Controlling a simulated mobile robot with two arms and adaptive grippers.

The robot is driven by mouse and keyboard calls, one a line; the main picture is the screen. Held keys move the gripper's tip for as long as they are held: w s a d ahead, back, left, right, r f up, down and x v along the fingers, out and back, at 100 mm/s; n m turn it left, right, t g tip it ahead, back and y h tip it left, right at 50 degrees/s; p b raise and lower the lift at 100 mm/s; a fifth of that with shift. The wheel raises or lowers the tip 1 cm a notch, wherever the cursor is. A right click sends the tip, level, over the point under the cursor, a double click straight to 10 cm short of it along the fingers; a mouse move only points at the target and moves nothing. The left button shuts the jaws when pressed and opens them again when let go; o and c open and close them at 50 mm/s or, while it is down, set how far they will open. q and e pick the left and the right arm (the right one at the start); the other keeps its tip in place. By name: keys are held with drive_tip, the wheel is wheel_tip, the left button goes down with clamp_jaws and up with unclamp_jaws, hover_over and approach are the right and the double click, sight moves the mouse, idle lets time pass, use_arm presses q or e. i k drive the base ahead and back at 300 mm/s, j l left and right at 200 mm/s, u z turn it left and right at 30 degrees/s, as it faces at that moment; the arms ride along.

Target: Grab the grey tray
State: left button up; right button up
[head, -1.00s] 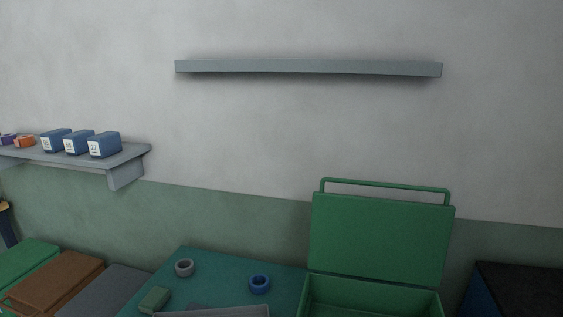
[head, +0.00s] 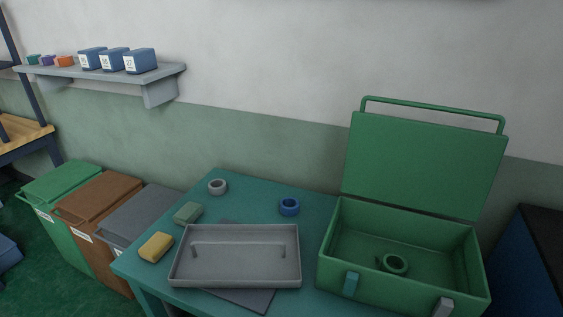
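The grey tray (head: 184,281) lies on the teal table (head: 133,267), left of the open green box. It is shallow and rectangular, with a raised bar handle (head: 238,244) across its inside. It looks otherwise empty and rests partly over a dark flat sheet (head: 252,299). Neither of my grippers shows in the head view.
An open green box (head: 338,273) with its lid up stands right of the tray, a green ring (head: 395,264) inside. A yellow block (head: 156,247), a green block (head: 188,212), a grey ring (head: 217,187) and a blue ring (head: 289,206) lie around the tray. Bins (head: 85,203) stand left.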

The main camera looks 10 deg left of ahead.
sight(222, 255)
drive_tip(key=j+z, duration=0.35)
drive_tip(key=j, duration=1.3)
drive_tip(key=i, duration=0.05)
